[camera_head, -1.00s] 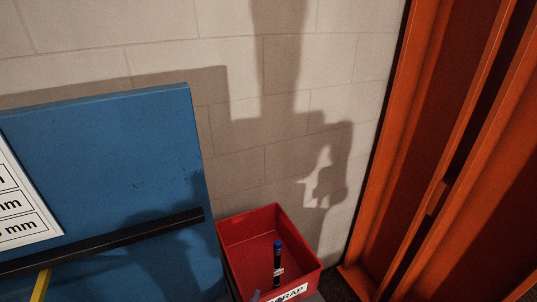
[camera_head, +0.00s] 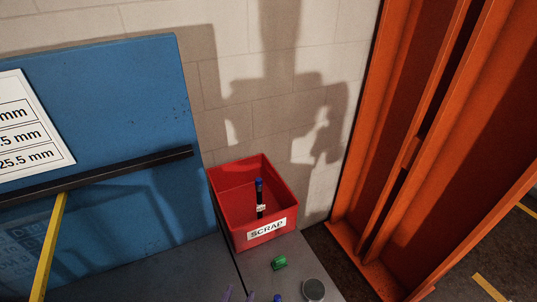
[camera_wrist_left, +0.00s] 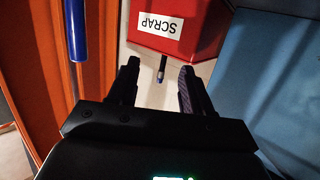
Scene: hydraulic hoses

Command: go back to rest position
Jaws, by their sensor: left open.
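My left gripper (camera_wrist_left: 158,88) is open in the left wrist view, its two dark fingers apart. A short dark piece with a pale bluish end (camera_wrist_left: 161,70) shows in the gap between the fingers; I cannot tell its depth, and no finger visibly touches it. The red scrap bin (camera_wrist_left: 180,42) lies beyond the fingertips, its label upside down in that view. In the head view, faint purplish shapes at the bottom edge may be the fingertips, too little seen to be sure. My right gripper is in neither view.
The red scrap bin (camera_head: 233,229) holds an upright dark hose with a blue end (camera_head: 259,199). A green piece (camera_head: 279,263) and a round grey piece (camera_head: 314,290) lie on the grey bench. A blue panel (camera_head: 120,110) stands left, an orange steel frame (camera_head: 385,130) right.

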